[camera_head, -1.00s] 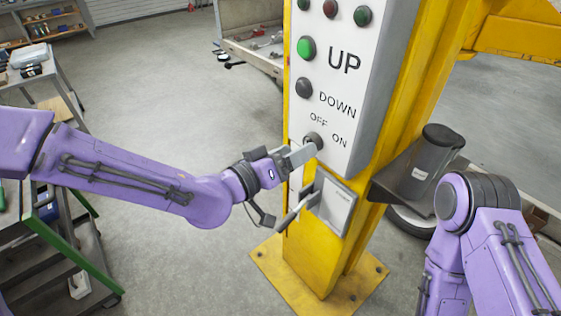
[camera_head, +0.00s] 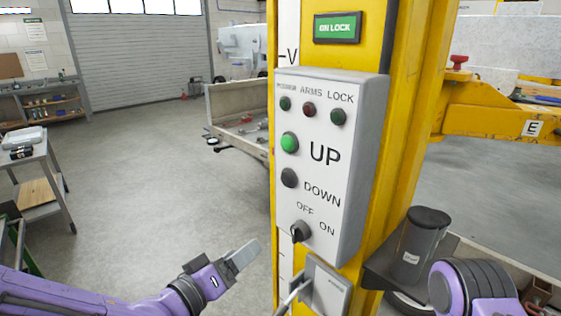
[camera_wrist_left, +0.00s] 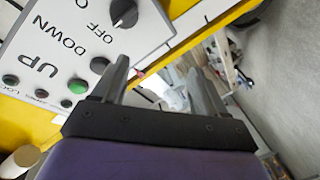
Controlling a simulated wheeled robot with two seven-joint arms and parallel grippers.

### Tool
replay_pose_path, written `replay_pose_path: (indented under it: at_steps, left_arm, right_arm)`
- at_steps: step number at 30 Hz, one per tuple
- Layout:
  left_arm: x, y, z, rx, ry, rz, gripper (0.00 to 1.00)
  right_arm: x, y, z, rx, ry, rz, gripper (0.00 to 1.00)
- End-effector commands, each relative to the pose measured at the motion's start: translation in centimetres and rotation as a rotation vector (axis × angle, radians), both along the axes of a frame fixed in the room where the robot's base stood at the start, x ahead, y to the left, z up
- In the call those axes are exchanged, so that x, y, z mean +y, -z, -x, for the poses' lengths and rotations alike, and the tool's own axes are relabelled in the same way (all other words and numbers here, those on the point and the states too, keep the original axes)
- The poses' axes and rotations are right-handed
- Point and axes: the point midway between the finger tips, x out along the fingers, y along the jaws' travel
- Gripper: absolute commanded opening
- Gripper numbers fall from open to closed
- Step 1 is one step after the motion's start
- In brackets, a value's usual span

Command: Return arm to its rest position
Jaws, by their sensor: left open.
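My left arm comes in at the bottom left of the head view. Its gripper (camera_head: 245,258) is to the left of the white control panel (camera_head: 327,160), apart from the rotary switch (camera_head: 300,231). In the left wrist view the two fingers (camera_wrist_left: 158,72) are spread with nothing between them, and the switch (camera_wrist_left: 123,12) shows beyond them. The switch is a dark knob under the OFF and ON labels. My right arm's purple link (camera_head: 470,288) is at the bottom right; its gripper is out of view.
The panel is fixed to a yellow post (camera_head: 400,130). Below it are a small grey box (camera_head: 330,291) with a lever and a shelf with a dark cup (camera_head: 420,245). A green lamp (camera_head: 289,142) is lit. Open floor (camera_head: 170,190) lies to the left.

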Motion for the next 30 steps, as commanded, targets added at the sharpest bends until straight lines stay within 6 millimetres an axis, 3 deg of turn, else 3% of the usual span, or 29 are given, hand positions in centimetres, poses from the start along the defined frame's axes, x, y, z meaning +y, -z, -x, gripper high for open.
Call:
replay_pose_path:
  at_steps: [1, 3, 7, 11, 12, 15, 18, 21, 30]
  left_arm:
    - [1.7, 3.8, -0.4, 0.105, -0.082, -0.008, 0.73]
    - [4.5, 9.6, -0.2, 0.256, -0.209, -0.033, 0.73]
    - [9.8, 20.0, 3.2, 0.507, -0.414, -0.139, 0.73]
    - [15.0, 28.6, 9.5, 0.718, -0.571, -0.31, 0.73]
    - [16.5, 30.7, 12.0, 0.776, -0.605, -0.373, 0.73]
    - [19.4, 34.8, 18.0, 0.9, -0.639, -0.532, 0.73]
    - [20.6, 37.2, 22.9, 0.991, -0.601, -0.646, 0.73]
    - [20.5, 38.3, 25.6, 1.043, -0.565, -0.69, 0.73]
    - [20.4, 38.6, 26.3, 1.058, -0.559, -0.694, 0.73]
  right_arm:
    - [0.0, 0.0, 0.0, 0.0, 0.0, 0.0, 0.43]
    - [0.0, 0.0, 0.0, 0.0, 0.0, 0.0, 0.43]
    - [0.0, 0.0, 0.0, 0.0, 0.0, 0.0, 0.43]
    - [0.0, 0.0, 0.0, 0.0, 0.0, 0.0, 0.43]
    - [0.0, 0.0, 0.0, 0.0, 0.0, 0.0, 0.43]
    - [0.0, 0.0, 0.0, 0.0, 0.0, 0.0, 0.43]
    - [0.0, 0.0, 0.0, 0.0, 0.0, 0.0, 0.43]
    - [0.0, 0.0, 0.0, 0.0, 0.0, 0.0, 0.43]
    - [0.0, 0.0, 0.0, 0.0, 0.0, 0.0, 0.43]
